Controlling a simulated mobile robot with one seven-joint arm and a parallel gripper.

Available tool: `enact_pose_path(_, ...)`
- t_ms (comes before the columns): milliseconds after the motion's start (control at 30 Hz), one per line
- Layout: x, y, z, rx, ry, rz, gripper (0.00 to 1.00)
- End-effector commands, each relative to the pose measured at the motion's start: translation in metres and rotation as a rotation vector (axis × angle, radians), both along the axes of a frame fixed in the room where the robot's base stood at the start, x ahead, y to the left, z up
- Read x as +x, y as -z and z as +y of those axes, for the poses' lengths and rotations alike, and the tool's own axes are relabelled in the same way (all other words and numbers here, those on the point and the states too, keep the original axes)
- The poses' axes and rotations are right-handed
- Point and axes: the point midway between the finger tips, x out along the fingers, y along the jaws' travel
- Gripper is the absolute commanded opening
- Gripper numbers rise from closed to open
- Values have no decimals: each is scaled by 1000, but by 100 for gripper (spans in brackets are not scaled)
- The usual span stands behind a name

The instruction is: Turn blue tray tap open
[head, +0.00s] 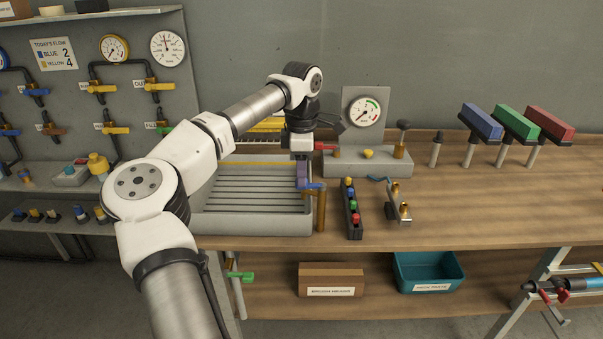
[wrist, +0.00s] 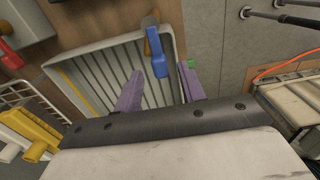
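The blue tray tap (head: 314,186) is a blue lever on a brass standpipe (head: 320,210) at the right edge of the grey slatted tray (head: 250,222). In the wrist view, the blue lever (wrist: 157,55) points toward my gripper, and its near end lies between the lines of the fingertips. My gripper (wrist: 162,73) has two purple fingers spread apart with nothing held. In the head view, my gripper (head: 302,178) is just left of the lever, over the tray's right side. I cannot tell whether a finger touches the lever.
A black rack of coloured knobs (head: 352,210) and a brass fitting with a blue lever (head: 399,205) stand right of the tap. A gauge stand (head: 367,160) with a red lever is behind. The bench's front right is clear.

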Motion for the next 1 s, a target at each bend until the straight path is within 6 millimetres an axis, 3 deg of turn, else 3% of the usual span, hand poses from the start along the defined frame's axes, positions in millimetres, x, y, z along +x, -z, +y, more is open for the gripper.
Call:
enact_pose_path(200, 0, 18, 0, -1, 0, 0, 40)
enact_pose_path(500, 0, 21, 0, 0, 0, -1, 40)
enact_pose_path(800, 0, 21, 0, -1, 0, -1, 2)
enact_pose_path(1000, 0, 21, 0, -1, -5, -1, 0)
